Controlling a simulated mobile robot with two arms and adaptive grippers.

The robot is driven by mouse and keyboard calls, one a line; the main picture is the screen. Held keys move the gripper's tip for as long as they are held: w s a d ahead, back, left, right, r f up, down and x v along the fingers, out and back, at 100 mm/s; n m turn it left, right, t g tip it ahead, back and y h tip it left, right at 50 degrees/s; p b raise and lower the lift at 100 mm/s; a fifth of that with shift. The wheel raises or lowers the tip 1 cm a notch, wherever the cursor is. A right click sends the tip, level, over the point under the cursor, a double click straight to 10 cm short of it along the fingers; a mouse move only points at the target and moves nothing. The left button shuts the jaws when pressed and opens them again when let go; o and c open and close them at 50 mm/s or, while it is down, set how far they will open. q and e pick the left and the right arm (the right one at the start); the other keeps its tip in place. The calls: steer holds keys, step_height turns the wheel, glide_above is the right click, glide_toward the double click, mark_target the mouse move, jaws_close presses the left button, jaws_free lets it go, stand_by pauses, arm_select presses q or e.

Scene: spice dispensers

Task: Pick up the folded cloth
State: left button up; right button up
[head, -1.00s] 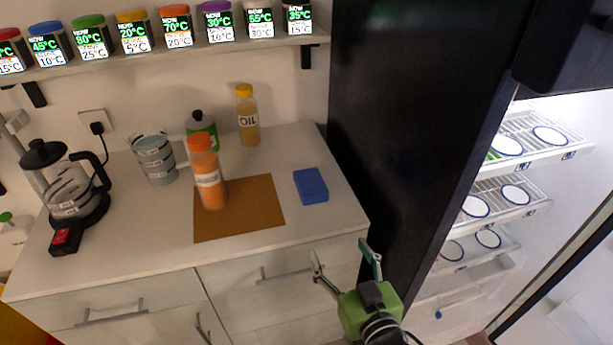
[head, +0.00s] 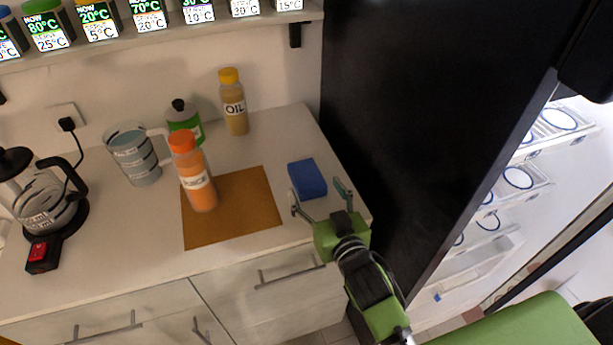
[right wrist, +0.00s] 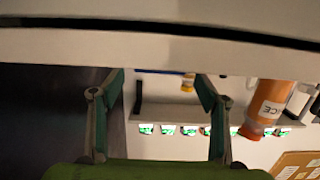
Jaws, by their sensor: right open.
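The folded cloth (head: 307,179) is a flat blue block lying on the white counter, right of the brown board. My right gripper (head: 317,191) is open and empty, at the near side of the cloth by the counter's front edge. In the head view its fingertips overlap the cloth's near edge; I cannot tell whether they touch it. In the right wrist view, which is upside down, the open fingers (right wrist: 158,85) frame a thin bluish strip that may be the cloth's edge. My left gripper is not in view.
An orange sauce bottle (head: 194,180) stands on the brown board (head: 240,205). A tall black fridge side (head: 400,120) rises close on the right.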

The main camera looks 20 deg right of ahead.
mark_target(311, 182)
steer(key=shift+w, duration=0.2)
steer(key=shift+w+p, duration=0.3)
steer(key=shift+w, duration=0.55)
steer(key=w, duration=0.1)
steer(key=w+f, duration=0.1)
steer(key=w, duration=0.1)
steer(key=shift+w+a, duration=0.1)
steer(key=shift+w, duration=0.1)
steer(key=shift+s, duration=0.1)
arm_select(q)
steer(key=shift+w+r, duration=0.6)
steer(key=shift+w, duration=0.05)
arm_select(e)
steer(key=c, duration=1.1)
